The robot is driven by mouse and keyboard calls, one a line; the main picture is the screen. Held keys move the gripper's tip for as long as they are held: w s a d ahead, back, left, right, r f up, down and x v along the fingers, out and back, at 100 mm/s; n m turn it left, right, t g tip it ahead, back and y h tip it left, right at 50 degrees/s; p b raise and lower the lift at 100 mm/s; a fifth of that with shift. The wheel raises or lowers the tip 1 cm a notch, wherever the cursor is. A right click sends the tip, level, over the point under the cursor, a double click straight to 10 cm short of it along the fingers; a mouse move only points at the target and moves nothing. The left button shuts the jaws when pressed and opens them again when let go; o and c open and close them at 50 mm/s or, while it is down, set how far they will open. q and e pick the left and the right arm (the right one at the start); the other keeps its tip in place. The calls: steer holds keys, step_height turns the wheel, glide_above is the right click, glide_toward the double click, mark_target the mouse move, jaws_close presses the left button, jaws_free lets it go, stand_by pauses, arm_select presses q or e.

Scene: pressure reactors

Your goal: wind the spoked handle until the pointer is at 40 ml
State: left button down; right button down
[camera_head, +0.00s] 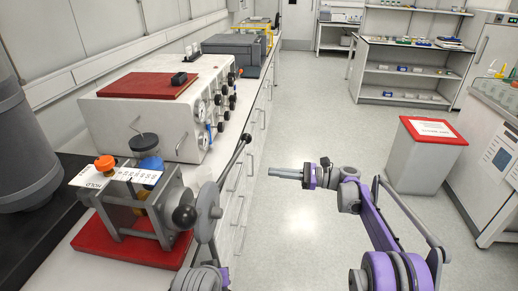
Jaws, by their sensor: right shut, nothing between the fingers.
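The spoked handle (208,204) is at the right side of a metal device on a red base (118,241), on the bench at the left. One spoke slants up and right to a black ball (248,138); another black ball (184,216) is nearer the device. A white scale plate (140,177) lies on top, with an orange knob (105,162) at its left. The marks and pointer are too small to read. My right gripper (271,172) is shut and empty, pointing left, right of the handle and apart from it.
A white instrument box (150,120) with several knobs and gauges stands behind the device. A grey cylinder (30,150) is at the far left. A red-topped cabinet (428,160) stands at the right. The floor between bench and cabinet is clear.

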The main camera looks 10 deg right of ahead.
arm_select(q)
steer(key=shift+w+r, duration=0.1)
arm_select(e)
steer(key=w+d+m+y, duration=0.2)
steer(key=d+y, duration=0.1)
steer(key=d, duration=0.3)
steer(key=r+x, duration=0.2)
steer(key=x, duration=1)
steer(key=shift+w+r+t, duration=0.15)
steer(key=shift+r+t, duration=0.15)
steer(key=shift+r, duration=0.15)
arm_select(q)
steer(key=shift+d, duration=0.1)
arm_select(e)
steer(key=shift+w+d+r, duration=0.1)
steer(key=shift+r, duration=0.65)
arm_select(q)
steer(key=c, duration=0.8)
jaws_free()
